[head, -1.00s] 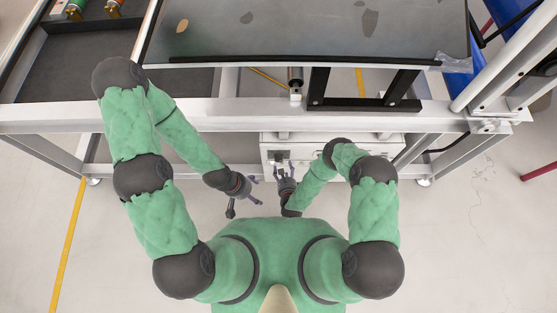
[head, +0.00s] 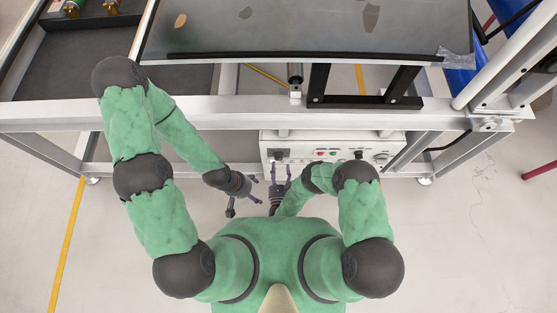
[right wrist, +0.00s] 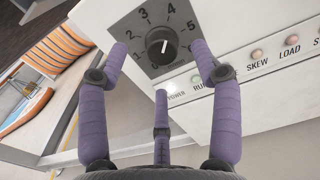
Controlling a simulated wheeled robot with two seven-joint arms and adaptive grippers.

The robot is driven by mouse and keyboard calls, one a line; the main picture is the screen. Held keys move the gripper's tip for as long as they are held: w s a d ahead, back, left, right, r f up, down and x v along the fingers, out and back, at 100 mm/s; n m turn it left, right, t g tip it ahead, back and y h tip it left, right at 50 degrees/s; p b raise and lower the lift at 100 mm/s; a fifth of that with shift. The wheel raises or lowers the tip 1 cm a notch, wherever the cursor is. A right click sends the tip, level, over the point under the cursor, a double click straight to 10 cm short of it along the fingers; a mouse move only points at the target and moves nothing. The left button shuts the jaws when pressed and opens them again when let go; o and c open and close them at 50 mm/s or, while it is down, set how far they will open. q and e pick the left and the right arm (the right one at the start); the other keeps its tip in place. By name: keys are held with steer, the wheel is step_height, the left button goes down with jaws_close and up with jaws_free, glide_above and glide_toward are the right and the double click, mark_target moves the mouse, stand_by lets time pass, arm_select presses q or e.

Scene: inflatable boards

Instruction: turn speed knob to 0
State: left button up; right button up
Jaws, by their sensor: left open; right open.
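The speed knob (right wrist: 162,46) is a round black knob with a white pointer line, on a dark dial plate (right wrist: 130,22) numbered around its rim. The line stands nearly upright in the picture, towards the gap between 3 and 4; the 0 mark is not readable. The plate is on the white control box (head: 330,139) below the frame. My right gripper (right wrist: 160,65) is open, its purple fingers spread to either side of the knob and one below, apparently not gripping it. It also shows in the head view (head: 281,176). My left gripper (head: 255,190) is open and empty, lower left of the right one.
The box face carries small lamps, with labels such as SKEW (right wrist: 257,63) and LOAD, right of the dial. The machine's metal frame rail (head: 220,115) and dark bed (head: 300,30) lie above the box. Bare floor (head: 460,230) is free at the right.

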mark_target(279, 159)
steer(key=shift+w+b, duration=0.4)
steer(key=shift+w, duration=1.95)
steer(key=c, duration=1.1)
